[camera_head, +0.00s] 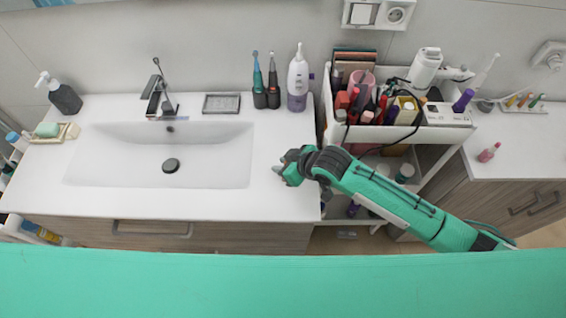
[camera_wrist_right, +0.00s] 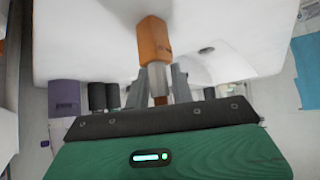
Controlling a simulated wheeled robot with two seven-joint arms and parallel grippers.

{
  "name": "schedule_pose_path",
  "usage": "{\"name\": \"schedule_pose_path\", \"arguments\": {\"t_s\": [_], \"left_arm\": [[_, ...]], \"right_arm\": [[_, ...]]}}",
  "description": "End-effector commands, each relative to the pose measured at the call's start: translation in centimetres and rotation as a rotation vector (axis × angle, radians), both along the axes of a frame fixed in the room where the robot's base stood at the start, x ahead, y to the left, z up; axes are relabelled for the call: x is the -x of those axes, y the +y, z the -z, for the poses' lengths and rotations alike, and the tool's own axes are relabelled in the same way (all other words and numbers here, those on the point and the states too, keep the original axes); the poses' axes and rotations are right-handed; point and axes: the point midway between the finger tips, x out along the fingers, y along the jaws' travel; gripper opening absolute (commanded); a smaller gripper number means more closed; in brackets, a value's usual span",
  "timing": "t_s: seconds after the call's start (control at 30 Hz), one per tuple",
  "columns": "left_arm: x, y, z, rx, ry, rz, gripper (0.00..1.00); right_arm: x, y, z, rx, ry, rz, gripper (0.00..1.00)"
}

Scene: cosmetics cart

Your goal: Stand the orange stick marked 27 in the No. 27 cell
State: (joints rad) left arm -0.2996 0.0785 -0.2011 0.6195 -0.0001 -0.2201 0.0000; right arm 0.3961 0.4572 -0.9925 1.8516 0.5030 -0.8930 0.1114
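My right gripper (camera_head: 283,172) is low over the right end of the sink counter in the head view. In the right wrist view the orange stick (camera_wrist_right: 153,40) stands out beyond the fingers, with a pale collar and a brownish lower part between them. The right gripper (camera_wrist_right: 159,88) looks shut on that lower part. The stick is too small to make out in the head view, and its number cannot be read. No cell marked 27 is readable; a white holder (camera_head: 525,105) with several coloured sticks stands on the right counter. My left gripper is not in view.
The white cart (camera_head: 400,134) with crowded cosmetics stands right of the sink counter (camera_head: 275,120). A purple stick (camera_head: 463,101) stands at its right end. A white bottle (camera_head: 298,80) and toothbrushes (camera_head: 259,85) stand behind my gripper. A pink bottle (camera_head: 489,152) is on the right counter.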

Motion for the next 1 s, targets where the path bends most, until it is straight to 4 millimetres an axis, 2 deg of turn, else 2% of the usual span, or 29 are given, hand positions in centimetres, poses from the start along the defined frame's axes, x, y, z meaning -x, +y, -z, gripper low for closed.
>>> {"name": "schedule_pose_path", "arguments": {"t_s": [0.47, 0.63, 1.0], "left_arm": [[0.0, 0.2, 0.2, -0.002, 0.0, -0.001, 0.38], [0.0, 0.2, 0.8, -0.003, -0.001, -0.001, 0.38], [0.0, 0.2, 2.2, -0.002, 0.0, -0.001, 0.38]], "right_arm": [[0.2, -0.4, -0.6, 0.0, -0.001, 0.001, 0.37], [1.3, -1.8, -2.2, 0.001, -0.001, 0.0, 0.37], [4.2, -5.7, -7.2, 0.0, -0.002, 0.0, 0.37]]}}
